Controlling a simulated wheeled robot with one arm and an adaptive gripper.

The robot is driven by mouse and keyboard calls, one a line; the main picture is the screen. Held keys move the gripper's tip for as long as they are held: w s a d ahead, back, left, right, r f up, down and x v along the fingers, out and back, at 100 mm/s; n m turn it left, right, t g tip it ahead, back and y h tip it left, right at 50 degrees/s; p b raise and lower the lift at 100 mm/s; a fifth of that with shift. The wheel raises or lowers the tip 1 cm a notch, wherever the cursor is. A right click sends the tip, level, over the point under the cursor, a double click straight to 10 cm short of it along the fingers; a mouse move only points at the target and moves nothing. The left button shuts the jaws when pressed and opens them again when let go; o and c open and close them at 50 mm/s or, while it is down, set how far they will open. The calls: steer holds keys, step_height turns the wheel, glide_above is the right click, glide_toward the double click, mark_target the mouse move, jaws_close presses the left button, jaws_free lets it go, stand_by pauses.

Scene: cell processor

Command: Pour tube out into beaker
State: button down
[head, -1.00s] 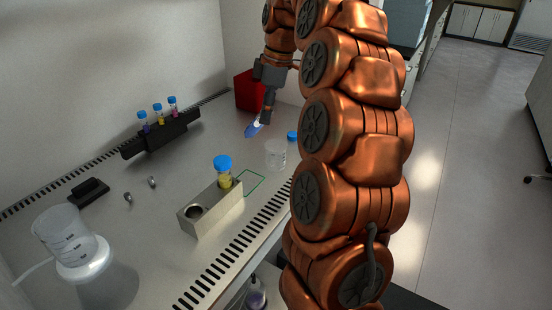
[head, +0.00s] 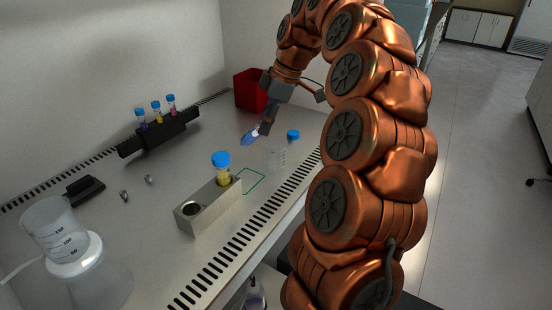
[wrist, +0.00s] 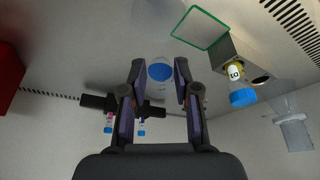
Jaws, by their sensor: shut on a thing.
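My gripper (head: 262,128) is shut on a tube (head: 249,138) with blue contents and holds it tilted above the work surface. In the wrist view the tube (wrist: 160,72) shows nearly end-on, round with a blue middle, between my fingers. A small clear beaker (head: 276,156) stands on the surface, right of and below the tube in the head view, and apart from it. I see no liquid in it.
A metal block (head: 210,207) holds a blue-capped yellow tube (head: 222,170) beside a green square outline (head: 250,181). A blue cap (head: 293,135) shows behind the beaker. A black rack (head: 160,137) with several tubes, a red bin (head: 250,90) and a large beaker (head: 58,235) stand around.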

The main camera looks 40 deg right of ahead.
steer(key=shift+f, duration=0.45)
steer(key=shift+y+b, duration=0.3)
steer(key=shift+b, duration=0.05)
steer(key=shift+f+t, duration=0.15)
steer(key=shift+t, duration=0.15)
steer(key=shift+y+b, duration=0.3)
steer(key=shift+b, duration=0.05)
steer(key=shift+s+d+f+t+y+b, duration=0.1)
steer(key=shift+f+t+y+b, duration=0.15)
steer(key=shift+t+y+b, duration=0.45)
steer(key=shift+f+t+y+b, duration=0.25)
steer(key=shift+t+y+b, duration=0.3)
steer(key=shift+b, duration=0.25)
steer(key=shift+f+t+y+b, duration=0.1)
steer(key=shift+t+y+b, duration=0.3)
steer(key=shift+b, duration=0.25)
steer(key=shift+s+d+r+t+y+b, duration=0.1)
steer(key=shift+t+y+b, duration=0.45)
steer(key=shift+y+b, duration=0.25)
steer(key=shift+s+d+r+t+y+b, duration=0.1)
steer(key=shift+t+y+b, duration=0.45)
steer(key=shift+b, duration=0.35)
stand_by(0.5)
steer(key=shift+r, duration=0.1)
